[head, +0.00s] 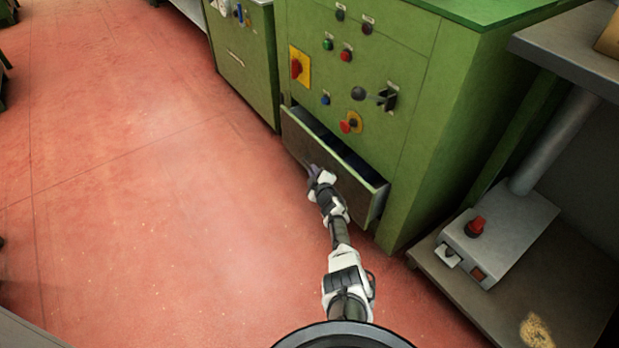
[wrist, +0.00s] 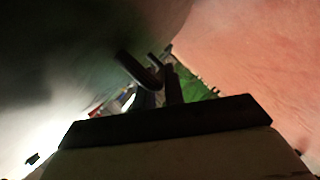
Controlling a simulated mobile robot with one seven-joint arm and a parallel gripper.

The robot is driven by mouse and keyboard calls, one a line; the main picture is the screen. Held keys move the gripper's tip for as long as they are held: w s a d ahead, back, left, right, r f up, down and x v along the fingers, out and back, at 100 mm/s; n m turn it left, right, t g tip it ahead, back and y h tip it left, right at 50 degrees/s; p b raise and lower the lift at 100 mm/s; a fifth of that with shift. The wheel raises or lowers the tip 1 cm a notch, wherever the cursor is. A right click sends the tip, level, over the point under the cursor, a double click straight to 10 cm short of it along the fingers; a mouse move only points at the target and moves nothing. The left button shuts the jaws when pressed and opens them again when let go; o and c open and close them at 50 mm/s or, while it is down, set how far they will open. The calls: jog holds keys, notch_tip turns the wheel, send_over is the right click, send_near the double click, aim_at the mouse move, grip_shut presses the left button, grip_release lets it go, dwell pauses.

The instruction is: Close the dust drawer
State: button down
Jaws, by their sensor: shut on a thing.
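The dust drawer (head: 362,196) is in the lower part of the green machine cabinet and stands pulled out, its dark inside showing behind the grey-green front. My gripper (head: 312,170) is at the outer face of the drawer front, near its middle, and is shut on the drawer, seemingly at its handle. The handle is hidden or too small to make out. In the wrist view, my dark gripper fingers (wrist: 158,78) point away, close beside a dark surface that is likely the drawer front.
The green cabinet (head: 408,145) carries switches, a lever and red knobs above the drawer. A grey stand with a red button (head: 500,232) is on a low shelf at right. The red floor (head: 150,200) left of the drawer is clear.

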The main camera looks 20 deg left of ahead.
jog(key=w+d+b, duration=0.1)
jog(key=w, duration=0.1)
jog(key=w+d, duration=0.1)
jog(key=d, duration=0.1)
jog(key=shift+w+r+b, duration=0.1)
jog(key=shift+w+b, duration=0.3)
jog(key=c, duration=1.5)
grip_release()
jog(key=shift+w, duration=0.1)
jog(key=p, duration=1.4)
send_near(325, 166)
jog(key=shift+s+d+f, duration=0.3)
jog(key=shift+s+d, duration=0.6)
